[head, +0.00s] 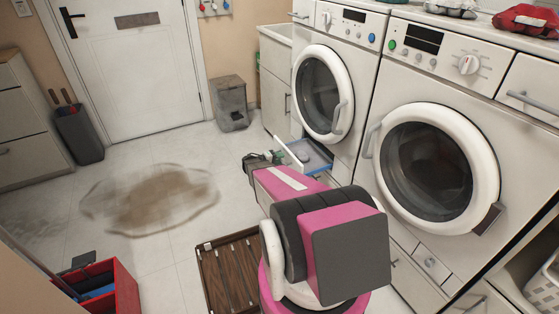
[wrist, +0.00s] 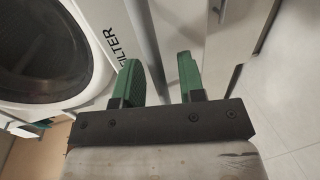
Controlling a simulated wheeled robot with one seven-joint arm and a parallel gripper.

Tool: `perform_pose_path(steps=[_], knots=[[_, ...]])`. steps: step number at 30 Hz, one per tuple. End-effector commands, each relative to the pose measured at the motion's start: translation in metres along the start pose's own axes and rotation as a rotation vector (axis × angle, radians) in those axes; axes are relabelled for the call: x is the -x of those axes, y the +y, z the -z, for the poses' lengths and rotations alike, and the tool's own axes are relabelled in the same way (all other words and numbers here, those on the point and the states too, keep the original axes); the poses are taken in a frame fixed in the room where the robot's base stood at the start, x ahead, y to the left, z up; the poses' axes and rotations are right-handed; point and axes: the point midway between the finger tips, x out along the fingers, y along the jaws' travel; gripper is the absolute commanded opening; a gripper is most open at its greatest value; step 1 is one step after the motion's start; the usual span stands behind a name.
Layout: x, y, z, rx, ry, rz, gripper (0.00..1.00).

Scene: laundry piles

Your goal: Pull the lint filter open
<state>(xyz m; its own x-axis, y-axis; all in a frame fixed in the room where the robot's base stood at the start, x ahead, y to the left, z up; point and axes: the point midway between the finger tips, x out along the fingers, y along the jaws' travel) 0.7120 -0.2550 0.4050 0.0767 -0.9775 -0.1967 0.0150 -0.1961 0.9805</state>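The lint filter (head: 311,157) shows in the head view as a low drawer at the bottom of the left machine. Its white front stands out from the machine and its blue inside shows. In the wrist view, the word FILTER is on a white panel (wrist: 112,22) beside the round door. My gripper (head: 262,160) is just left of the drawer front. In the wrist view, the green fingers of my gripper (wrist: 161,84) are apart, and a grey strip (wrist: 146,45) runs behind the gap. I see nothing clamped between them; contact with the drawer is unclear.
The left machine's round door (head: 322,93) and the right machine's door (head: 428,170) are closed. A brown puddle (head: 155,198), a wooden slatted item (head: 232,275) and a red box (head: 112,284) are on the floor. A grey bin (head: 229,103) stands by the far wall.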

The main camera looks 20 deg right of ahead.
Motion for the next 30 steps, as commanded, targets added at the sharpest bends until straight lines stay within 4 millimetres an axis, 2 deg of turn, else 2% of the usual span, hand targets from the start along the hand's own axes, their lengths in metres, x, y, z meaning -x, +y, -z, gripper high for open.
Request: perform_pose_path(steps=[4,7,18,21,25,30], knots=[[0.004,0.000,0.000,0.000,0.001,0.000,0.37],[0.014,0.001,-0.001,0.000,0.001,0.000,0.37],[0.081,0.000,0.000,0.001,0.002,-0.001,0.37],[0.094,0.000,0.000,0.000,0.002,0.000,0.37],[0.104,0.000,0.000,0.000,0.000,0.000,0.37],[0.108,0.000,0.000,0.000,-0.001,0.000,0.37]])
